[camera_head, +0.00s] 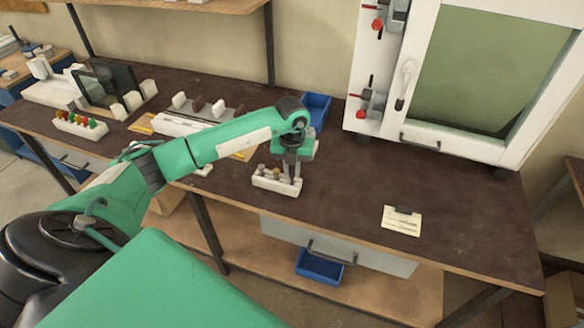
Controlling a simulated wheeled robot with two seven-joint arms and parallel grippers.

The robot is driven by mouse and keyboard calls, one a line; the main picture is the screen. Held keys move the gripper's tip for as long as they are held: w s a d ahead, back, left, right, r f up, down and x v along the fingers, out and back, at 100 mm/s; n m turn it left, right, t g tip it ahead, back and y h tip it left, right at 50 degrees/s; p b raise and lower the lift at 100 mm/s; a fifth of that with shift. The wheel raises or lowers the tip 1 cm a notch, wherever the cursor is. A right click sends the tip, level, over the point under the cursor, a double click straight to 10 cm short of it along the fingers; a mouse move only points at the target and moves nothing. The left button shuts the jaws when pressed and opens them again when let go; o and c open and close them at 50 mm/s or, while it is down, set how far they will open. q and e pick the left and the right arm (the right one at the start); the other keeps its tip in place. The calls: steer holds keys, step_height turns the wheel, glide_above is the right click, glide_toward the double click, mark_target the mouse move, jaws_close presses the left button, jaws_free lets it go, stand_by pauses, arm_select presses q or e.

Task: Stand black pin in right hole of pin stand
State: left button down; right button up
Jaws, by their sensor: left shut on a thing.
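The pin stand (275,187) is a small white block near the front edge of the dark bench, with a few light and brownish pins standing in its left and middle part. My left gripper (293,174) reaches down from above over the right end of the stand. It is shut on a thin dark piece that looks like the black pin; the dark fingers and the pin are hard to tell apart. The pin's lower end is at the stand's right end, and I cannot tell whether it is in the right hole. My right gripper is not in view.
A blue bin (316,106) stands behind my left gripper. A white cabinet (424,140) with a green window stands at the back right. A paper note (402,222) lies on the right. A rack with coloured handles (80,125) is at the left. The bench between stand and note is clear.

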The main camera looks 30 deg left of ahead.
arm_select(q)
steer(key=shift+f, duration=0.15)
steer(key=c, duration=1.3)
jaws_free()
steer(key=shift+o, duration=0.2)
steer(key=shift+r+p, duration=0.65)
steer(key=shift+r, duration=0.4)
steer(key=shift+r+p, duration=1.65)
steer(key=shift+r, duration=1.3)
